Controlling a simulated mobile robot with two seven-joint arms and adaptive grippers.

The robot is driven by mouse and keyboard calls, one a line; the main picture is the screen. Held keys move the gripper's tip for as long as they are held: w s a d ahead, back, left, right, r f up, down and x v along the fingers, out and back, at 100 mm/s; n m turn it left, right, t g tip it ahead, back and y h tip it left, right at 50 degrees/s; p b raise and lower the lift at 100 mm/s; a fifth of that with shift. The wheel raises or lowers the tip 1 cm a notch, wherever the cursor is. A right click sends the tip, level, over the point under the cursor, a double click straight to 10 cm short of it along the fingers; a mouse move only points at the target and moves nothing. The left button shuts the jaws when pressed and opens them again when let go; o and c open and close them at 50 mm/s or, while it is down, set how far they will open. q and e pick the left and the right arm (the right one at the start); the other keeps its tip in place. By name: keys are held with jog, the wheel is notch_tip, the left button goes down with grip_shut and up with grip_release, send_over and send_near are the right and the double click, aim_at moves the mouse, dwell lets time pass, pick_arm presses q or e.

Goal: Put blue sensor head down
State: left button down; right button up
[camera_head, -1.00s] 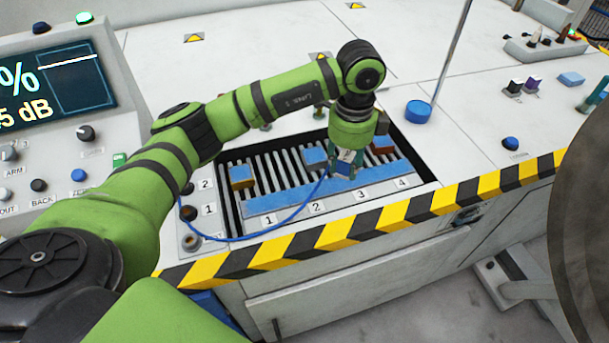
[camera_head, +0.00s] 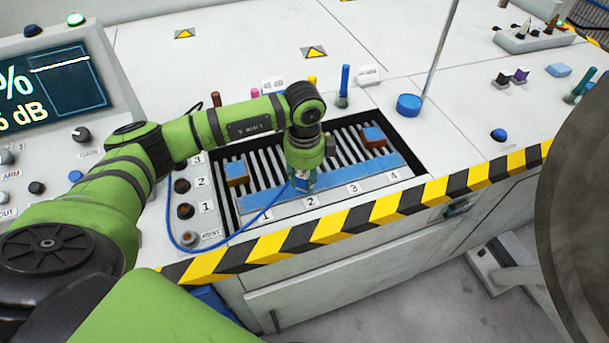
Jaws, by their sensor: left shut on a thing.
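My left gripper (camera_head: 303,186) points down over the grated tray (camera_head: 345,192), just behind the label 2 on its front strip. It is shut on the blue sensor head (camera_head: 302,182), which is small and mostly hidden by the fingers. A blue cable (camera_head: 222,243) runs from there, loops left and down beside the socket at the tray's left. I cannot tell whether the head touches the tray or a block under it. An orange block with a blue top (camera_head: 236,172) sits in slot 1. A brown block with a blue top (camera_head: 373,136) sits in slot 4. My right gripper is not seen.
Numbered black sockets (camera_head: 182,186) line the tray's left. Coloured pegs (camera_head: 344,86) and a blue round knob (camera_head: 409,105) stand behind and right of it. A striped edge (camera_head: 355,219) runs along the front. The slot 3 area looks clear.

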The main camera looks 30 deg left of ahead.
aim_at(304, 172)
pick_arm(q)
jog(key=shift+f, duration=0.1)
jog(key=c, duration=0.9)
grip_release()
jog(key=shift+o, duration=0.2)
notch_tip(304, 172, up, 12)
jog(key=shift+r+b, duration=0.15)
jog(key=shift+b, duration=0.55)
